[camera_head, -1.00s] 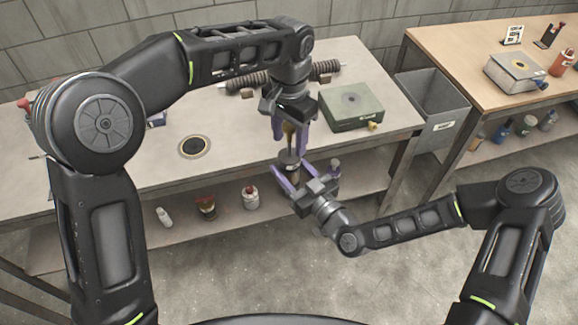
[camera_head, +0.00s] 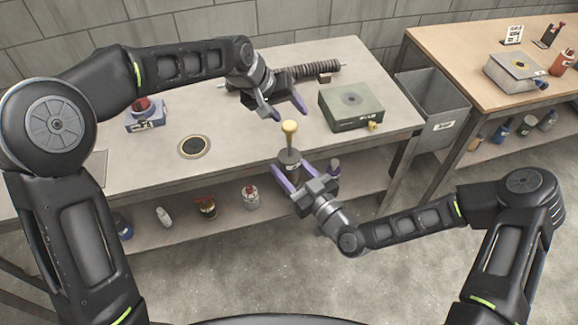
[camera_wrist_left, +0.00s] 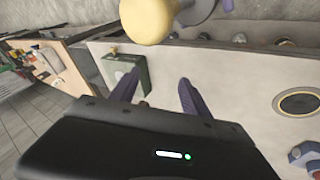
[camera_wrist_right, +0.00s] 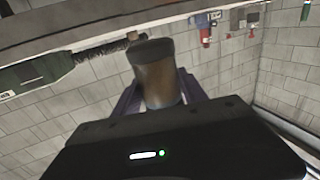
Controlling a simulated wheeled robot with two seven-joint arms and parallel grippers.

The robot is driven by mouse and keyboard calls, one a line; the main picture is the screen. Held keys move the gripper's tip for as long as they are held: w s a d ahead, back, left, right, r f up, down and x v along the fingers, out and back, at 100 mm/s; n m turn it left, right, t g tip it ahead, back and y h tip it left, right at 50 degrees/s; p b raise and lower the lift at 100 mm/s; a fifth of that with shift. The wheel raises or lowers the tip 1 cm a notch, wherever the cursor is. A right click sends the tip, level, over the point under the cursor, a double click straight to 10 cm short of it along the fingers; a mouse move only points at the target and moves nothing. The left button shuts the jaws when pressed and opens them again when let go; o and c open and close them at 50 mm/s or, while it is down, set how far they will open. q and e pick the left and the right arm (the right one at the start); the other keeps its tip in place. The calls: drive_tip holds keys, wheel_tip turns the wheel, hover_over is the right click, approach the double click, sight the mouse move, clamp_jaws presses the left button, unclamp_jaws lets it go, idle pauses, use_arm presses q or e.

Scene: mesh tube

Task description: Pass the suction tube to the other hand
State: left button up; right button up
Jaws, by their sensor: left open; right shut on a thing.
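The suction tube (camera_head: 289,142) stands upright with a rounded yellow top and a dark grey lower part. My right gripper (camera_head: 292,174) is shut on its lower part, in front of the table edge. In the right wrist view its brown lower body (camera_wrist_right: 158,78) sits between the fingers. My left gripper (camera_head: 288,112) is open and empty, just above and behind the yellow top. In the left wrist view the yellow top (camera_wrist_left: 149,18) is large at the top, beyond the open fingers (camera_wrist_left: 160,88).
A dark ribbed hose (camera_head: 322,68) lies at the back of the grey table (camera_head: 225,140). A green box (camera_head: 350,106) is on the right, a round black disc (camera_head: 194,147) on the left. A grey bin (camera_head: 436,110) stands between this table and a wooden one (camera_head: 455,60).

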use_arm(q)
drive_tip(key=s+a+f+n, duration=0.3)
drive_tip(key=s+f+n, duration=0.1)
drive_tip(key=f, duration=0.5)
drive_tip(key=s+a+f+n, duration=0.3)
drive_tip(key=s+a+f, duration=0.1)
drive_tip(key=f, duration=0.6)
use_arm(e)
drive_tip(key=shift+r, duration=0.1)
use_arm(q)
drive_tip(key=s+d+f+m+g, duration=0.1)
drive_tip(key=s+f, duration=0.3)
drive_tip(key=s, duration=0.4)
drive_tip(key=s+d+f+m+g, duration=0.1)
drive_tip(key=s+f+m, duration=0.1)
drive_tip(key=s+f, duration=0.3)
drive_tip(key=s+d+f+m+g, duration=0.1)
drive_tip(key=s+f, duration=0.4)
drive_tip(key=s, duration=0.7)
drive_tip(key=shift+s+f+m, duration=0.25)
drive_tip(key=shift+s+m, duration=0.1)
drive_tip(key=shift+m, duration=0.45)
use_arm(e)
drive_tip(key=shift+d, duration=0.1)
